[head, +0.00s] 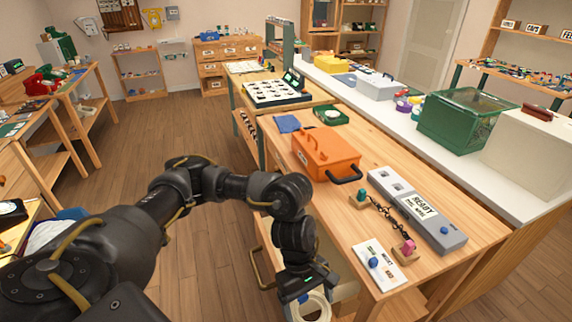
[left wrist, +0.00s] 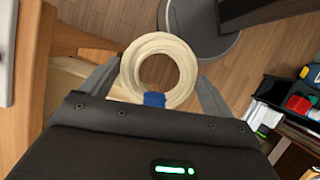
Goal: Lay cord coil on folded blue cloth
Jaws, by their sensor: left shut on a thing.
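The cream cord coil (head: 319,299) hangs low at the bottom of the head view, in front of the workbench edge. It shows clearly in the left wrist view (left wrist: 160,43) as a ring with a blue band. My left gripper (head: 308,300) is shut on it; the fingers (left wrist: 160,88) lie on either side of the coil. The folded blue cloth (head: 287,123) lies flat at the far left corner of the wooden workbench, well beyond the gripper. My right gripper is out of view.
On the workbench (head: 365,225) stand an orange toolbox (head: 326,156), a green tray (head: 331,116), a grey panel marked READY (head: 425,218), a chain between two small blocks (head: 383,215), and a white card (head: 376,267). The toolbox stands near the cloth. Floor is open on the left.

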